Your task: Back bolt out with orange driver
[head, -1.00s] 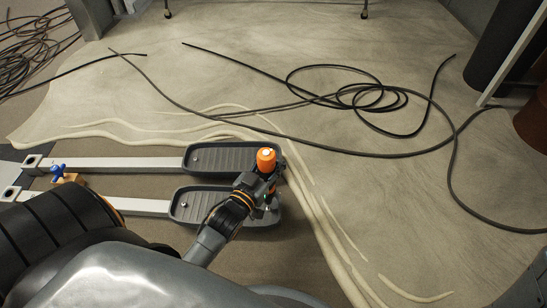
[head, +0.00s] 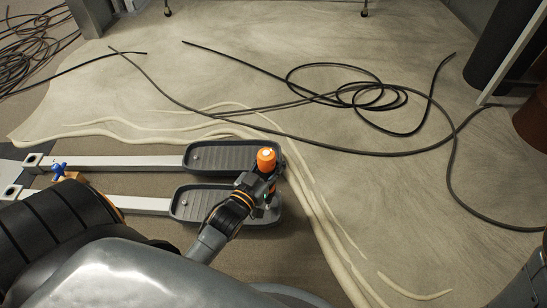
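The gripper is over the right end of the nearer grey pedal (head: 188,206). The driver's lower end shows just above that pedal; whether it touches a bolt there is too small to tell. A small bolt head (head: 195,157) shows at the left end of the farther pedal (head: 232,152). Another small bolt (head: 183,203) shows on the nearer pedal's left part.
Light metal bars (head: 120,163) run left from the pedals. Black cables (head: 370,97) lie on the sheet-covered floor. A rust-coloured cylinder (head: 533,118) stands at the right edge.

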